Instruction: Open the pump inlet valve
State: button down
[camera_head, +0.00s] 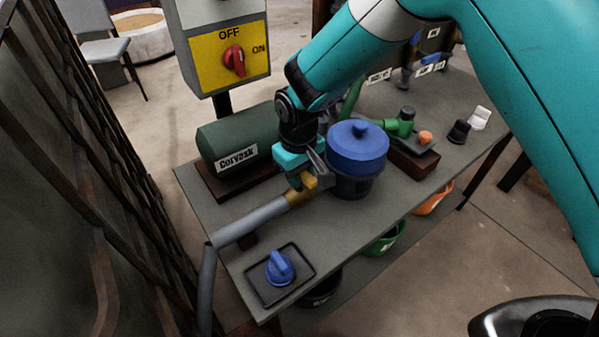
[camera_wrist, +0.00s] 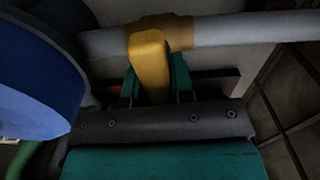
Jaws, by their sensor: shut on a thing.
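The pump inlet valve is a brass fitting with a yellow lever handle (camera_head: 309,181) on the grey inlet pipe (camera_head: 250,220). In the wrist view the yellow handle (camera_wrist: 149,62) stands between my two teal fingers, and the brass body (camera_wrist: 180,32) sits on the pipe behind it. My gripper (camera_head: 300,165) is shut on the handle. The handle points out from the pipe toward my gripper in the wrist view; its exact angle to the pipe is hard to tell. The blue-lidded pump pot (camera_head: 357,150) stands just right of my gripper. The handle's gripped part is partly hidden by the fingers.
A green Corvask motor (camera_head: 225,140) lies behind the pipe. A yellow OFF/ON switch box (camera_head: 228,58) stands above it. A blue knob (camera_head: 280,268) lies on a black tray at the front. Green fittings (camera_head: 402,122) and small caps are at the right. Buckets stand below.

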jog(key=n, duration=0.4)
jog(key=shift+r+p, duration=0.1)
jog(key=shift+p, duration=0.25)
jog(key=n, duration=0.4)
jog(key=n+p, duration=0.1)
jog(key=n, duration=0.4)
jog(key=shift+w, duration=0.1)
jog(key=shift+a+n, duration=0.1)
jog(key=shift+n, duration=2.1)
jog(key=c, duration=1)
grip_release()
notch_tip(320, 180, up, 17)
jog(key=shift+r+b, duration=0.2)
jog(key=shift+b, duration=0.15)
